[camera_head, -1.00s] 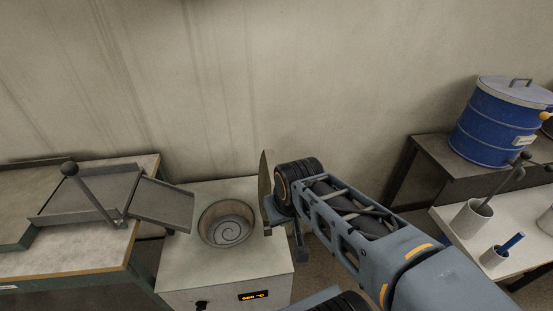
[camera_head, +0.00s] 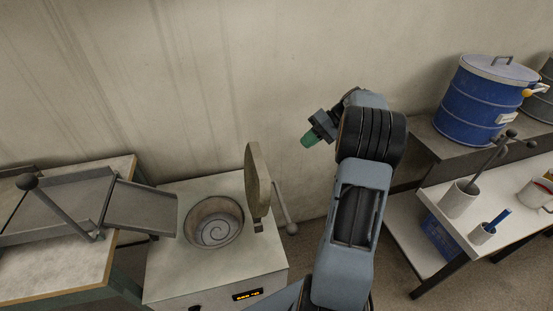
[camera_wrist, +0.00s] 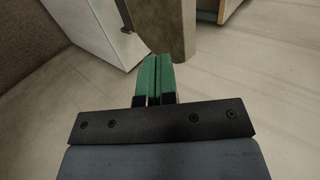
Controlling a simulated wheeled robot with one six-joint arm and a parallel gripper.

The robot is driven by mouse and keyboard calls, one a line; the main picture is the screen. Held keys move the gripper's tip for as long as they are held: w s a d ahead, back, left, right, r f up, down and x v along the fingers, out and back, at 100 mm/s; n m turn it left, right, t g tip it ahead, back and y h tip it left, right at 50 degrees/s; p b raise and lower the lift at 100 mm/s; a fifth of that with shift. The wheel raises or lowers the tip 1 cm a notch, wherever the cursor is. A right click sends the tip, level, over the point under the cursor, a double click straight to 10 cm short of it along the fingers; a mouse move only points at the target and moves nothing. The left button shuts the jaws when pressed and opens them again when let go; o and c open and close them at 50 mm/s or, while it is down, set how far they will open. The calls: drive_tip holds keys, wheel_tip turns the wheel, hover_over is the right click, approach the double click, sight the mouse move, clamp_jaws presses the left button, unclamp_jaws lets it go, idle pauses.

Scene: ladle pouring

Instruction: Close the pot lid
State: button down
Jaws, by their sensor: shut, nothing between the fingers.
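The pot (camera_head: 214,222) is a round opening with a spiral bottom, set in the top of a pale furnace box (camera_head: 212,270). Its round lid (camera_head: 257,181) stands upright, open, at the right edge of the box. A lever with a ball end (camera_head: 291,228) hangs on the lid's right side. My gripper (camera_head: 309,140) is to the right of the lid and above it in the picture, apart from it, with green fingertips. In the wrist view the green fingers (camera_wrist: 154,76) lie together with nothing between them. Part of a rounded grey-brown surface shows beyond them.
A bench with a metal tray and chute (camera_head: 142,207) stands left of the furnace. At the right are a blue drum (camera_head: 476,100) on a dark bench and a white table with cups holding tools (camera_head: 460,199). Floor shows between furnace and table.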

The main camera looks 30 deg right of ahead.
drive_tip(key=a+r+p+x, duration=0.1)
drive_tip(key=r+x, duration=0.1)
drive_tip(key=x, duration=1)
drive_tip(key=shift+w+a, duration=0.3)
drive_tip(key=shift+a, duration=0.05)
